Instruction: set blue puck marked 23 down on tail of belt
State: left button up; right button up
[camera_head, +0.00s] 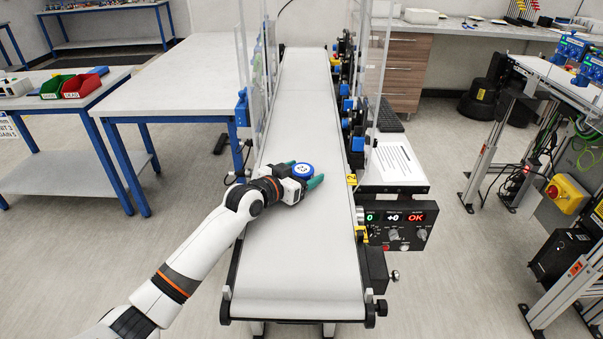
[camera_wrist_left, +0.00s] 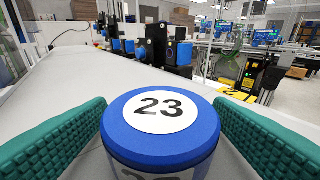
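The blue puck (camera_head: 303,169) has a white disc on top; the number 23 reads clearly on the puck (camera_wrist_left: 160,120) in the left wrist view. My left gripper (camera_head: 303,174) has its green fingers on both sides of the puck, seemingly touching it. The belt's near end is bare. My right gripper is not in view.
Clear guard panels (camera_head: 380,60) flank the farther belt. A control box (camera_head: 396,225) with lit displays and a paper sheet (camera_head: 393,160) sit along the right side. A blue-legged table (camera_head: 175,80) stands left. The belt beyond the gripper looks clear.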

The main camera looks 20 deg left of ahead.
pick_arm(q)
jog(key=shift+r, duration=0.1)
jog(key=b+v, duration=0.1)
jog(key=v, duration=1.1)
